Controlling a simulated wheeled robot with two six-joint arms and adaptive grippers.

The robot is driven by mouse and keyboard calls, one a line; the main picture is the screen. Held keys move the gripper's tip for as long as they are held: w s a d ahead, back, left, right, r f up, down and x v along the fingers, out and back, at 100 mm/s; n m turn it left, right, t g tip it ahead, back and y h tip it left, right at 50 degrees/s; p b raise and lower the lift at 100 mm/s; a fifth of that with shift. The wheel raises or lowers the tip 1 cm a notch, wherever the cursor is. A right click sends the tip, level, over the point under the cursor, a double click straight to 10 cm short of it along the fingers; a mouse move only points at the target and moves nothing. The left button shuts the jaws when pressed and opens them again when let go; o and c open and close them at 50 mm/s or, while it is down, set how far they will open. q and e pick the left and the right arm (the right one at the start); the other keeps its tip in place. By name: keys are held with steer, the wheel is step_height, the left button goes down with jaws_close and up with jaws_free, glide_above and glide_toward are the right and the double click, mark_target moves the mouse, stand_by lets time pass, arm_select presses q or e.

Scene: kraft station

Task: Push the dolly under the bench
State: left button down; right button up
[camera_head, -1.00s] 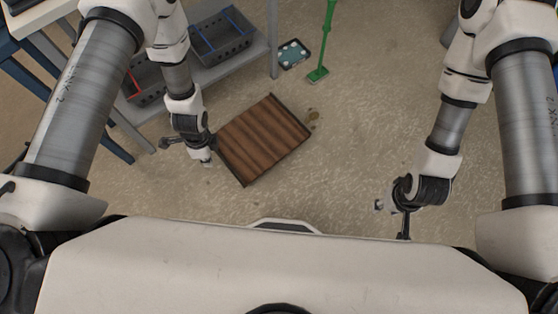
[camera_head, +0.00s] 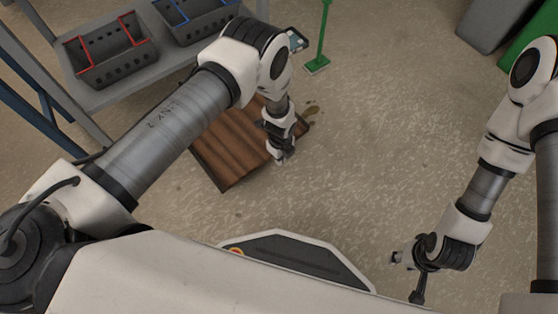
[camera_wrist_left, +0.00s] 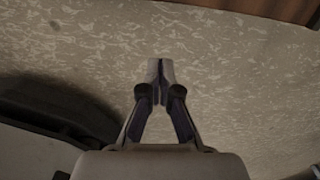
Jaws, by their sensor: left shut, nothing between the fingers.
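The dolly (camera_head: 225,160) is a flat brown slatted wooden platform on the floor, turned at an angle, partly hidden by my left arm. Its edge (camera_wrist_left: 275,8) shows at the top right of the left wrist view. The bench is at the upper left; its grey lower shelf (camera_head: 92,98) shows, and the dolly lies out in front of it. My left gripper (camera_head: 281,160) is at the dolly's near right side, shut and empty; its closed fingers (camera_wrist_left: 160,70) point at bare floor in the wrist view. My right gripper (camera_head: 397,258) hangs away from the dolly; its finger opening is unclear.
A bin with red trim (camera_head: 110,55) and a bin with blue trim (camera_head: 190,20) stand on the shelf. A green post (camera_head: 318,60) stands beyond the dolly. Grey and green objects (camera_head: 495,25) are at the top right.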

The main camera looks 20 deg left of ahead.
arm_select(q)
step_height(320, 180, down, 8)
steer(key=b, duration=0.5)
steer(key=shift+f, duration=0.25)
steer(key=w+a, duration=0.1)
steer(key=a+b, duration=0.1)
steer(key=a, duration=0.1)
steer(key=shift+w+a+r, duration=0.1)
steer(key=shift+w, duration=0.3)
steer(key=shift+w+a+r, duration=0.1)
steer(key=shift+a+r, duration=0.05)
steer(key=shift+a, duration=0.05)
